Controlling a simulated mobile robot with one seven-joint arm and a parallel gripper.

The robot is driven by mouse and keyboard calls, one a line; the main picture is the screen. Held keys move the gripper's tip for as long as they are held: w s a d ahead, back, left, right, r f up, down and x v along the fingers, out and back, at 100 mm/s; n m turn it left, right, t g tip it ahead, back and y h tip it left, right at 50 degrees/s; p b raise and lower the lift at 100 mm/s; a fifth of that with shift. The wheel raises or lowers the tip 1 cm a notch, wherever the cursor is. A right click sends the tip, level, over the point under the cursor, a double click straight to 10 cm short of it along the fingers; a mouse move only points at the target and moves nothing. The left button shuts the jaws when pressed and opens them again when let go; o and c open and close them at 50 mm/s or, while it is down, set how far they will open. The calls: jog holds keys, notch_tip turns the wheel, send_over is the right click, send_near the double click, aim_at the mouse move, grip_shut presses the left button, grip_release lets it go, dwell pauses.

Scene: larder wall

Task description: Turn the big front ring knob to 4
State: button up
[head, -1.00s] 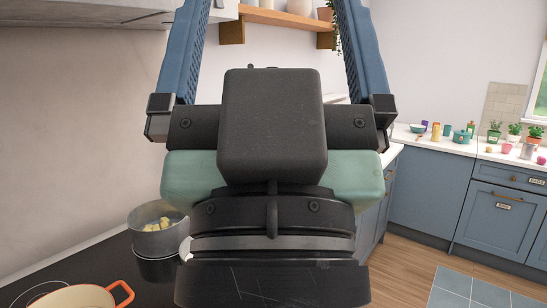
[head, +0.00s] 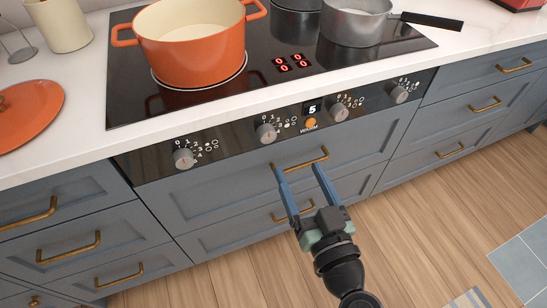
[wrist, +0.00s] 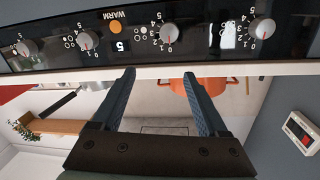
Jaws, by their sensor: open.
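Four grey knobs sit in a row on the black front panel (head: 225,147) of the hob: far-left (head: 183,158), second (head: 266,133), third (head: 339,112) and far-right (head: 399,94). Each has numbers and small ring symbols beside it. My gripper (head: 298,170) is open and empty, below the panel and in front of the upper drawer. In the upside-down wrist view, the second knob (wrist: 170,33) is just beyond the open fingertips (wrist: 160,74), not touched.
An orange pot (head: 195,48) stands on the front-left ring, a grey saucepan (head: 352,25) at the right. Red zeros (head: 292,63) show on the hob. An orange WARM button (head: 310,123) sits under a display (head: 312,108) reading 5. A brass drawer handle (head: 308,158) is near my fingers.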

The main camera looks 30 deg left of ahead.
aim_at(269, 139)
notch_tip(269, 139, down, 4)
jog(key=s, duration=0.2)
jog(key=shift+y, duration=0.4)
jog(key=x, duration=1.3)
jog(key=shift+a+r, duration=0.1)
jog(key=shift+a, duration=0.05)
grip_shut()
